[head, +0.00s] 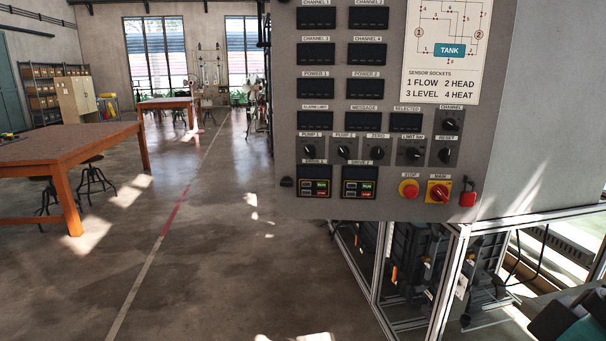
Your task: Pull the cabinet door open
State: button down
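A large grey control cabinet (545,110) fills the upper right, close to me. Its front panel (285,100) carries displays, black knobs, a red stop button (409,189) and a red-and-yellow main switch (439,191). A red padlock-like piece (468,193) hangs at the panel's lower right. I see no open gap around this panel, and its top is cut off. A small beige cabinet (77,100) stands far off at the left, and its doors look shut. A blue-green locker (9,95) shows at the left edge. I cannot tell which cabinet is meant. My gripper is out of view.
A metal frame (452,265) stands under the control cabinet, with dark equipment inside. A wooden table (75,142) with stools (95,180) is at left. Another table (165,103) and shelves (45,85) stand farther back. The floor in the middle is clear. Dark shapes at lower right are unclear.

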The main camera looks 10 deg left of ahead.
aim_at(471, 146)
jog(key=z, duration=0.05)
jog(key=k, duration=0.95)
jog(key=u, duration=1)
jog(key=i, duration=1.1)
jog(key=u, duration=1.05)
jog(key=i, duration=1.9)
jog(key=z, duration=0.45)
jog(key=i, duration=1)
jog(key=z, duration=1.55)
jog(key=i, duration=0.65)
jog(key=z, duration=0.6)
